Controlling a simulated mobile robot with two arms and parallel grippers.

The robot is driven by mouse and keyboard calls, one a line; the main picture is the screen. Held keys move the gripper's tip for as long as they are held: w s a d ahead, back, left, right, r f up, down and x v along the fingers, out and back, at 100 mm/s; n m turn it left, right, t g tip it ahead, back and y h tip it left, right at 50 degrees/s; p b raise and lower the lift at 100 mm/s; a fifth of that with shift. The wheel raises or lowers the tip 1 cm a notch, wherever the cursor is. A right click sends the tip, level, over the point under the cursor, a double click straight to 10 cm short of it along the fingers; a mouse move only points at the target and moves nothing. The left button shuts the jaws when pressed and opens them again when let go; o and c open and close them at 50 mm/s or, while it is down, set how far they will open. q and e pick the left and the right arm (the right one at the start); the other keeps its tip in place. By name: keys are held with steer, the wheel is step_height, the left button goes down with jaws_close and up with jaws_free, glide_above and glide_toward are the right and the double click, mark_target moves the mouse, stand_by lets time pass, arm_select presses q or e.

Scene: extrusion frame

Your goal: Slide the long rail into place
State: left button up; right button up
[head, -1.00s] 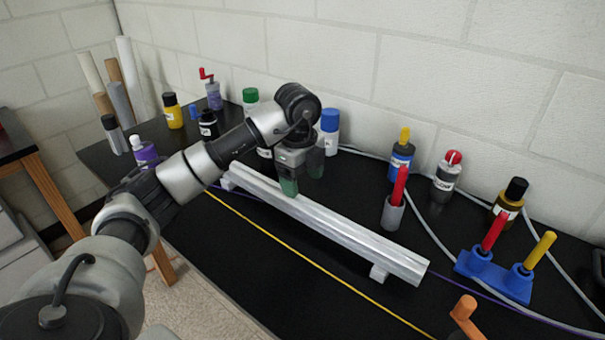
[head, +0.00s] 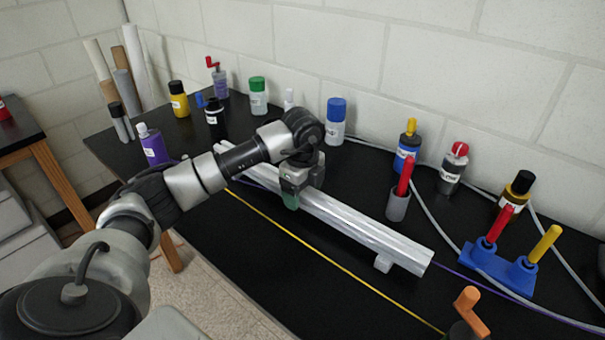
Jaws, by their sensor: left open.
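The long rail (head: 365,227) is a silver extrusion lying diagonally across the black bench, from the back left to the front right. A small pale block (head: 383,263) shows under its front right end. My left gripper (head: 291,198) is open at the rail's middle-left stretch, pointing down, with a green-tinted finger on the near side of the rail. The far finger is hidden behind the gripper body and rail, so contact cannot be told. My right gripper is not in view.
A grey cup with a red handle (head: 398,200) and several bottles stand behind the rail. A blue holder (head: 497,268) with red and yellow handles is at right, an orange crank (head: 470,310) in front. A yellow line (head: 320,263) runs along the clear near bench.

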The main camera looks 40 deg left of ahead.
arm_select(q)
steer(key=shift+f, duration=1.45)
jaws_close()
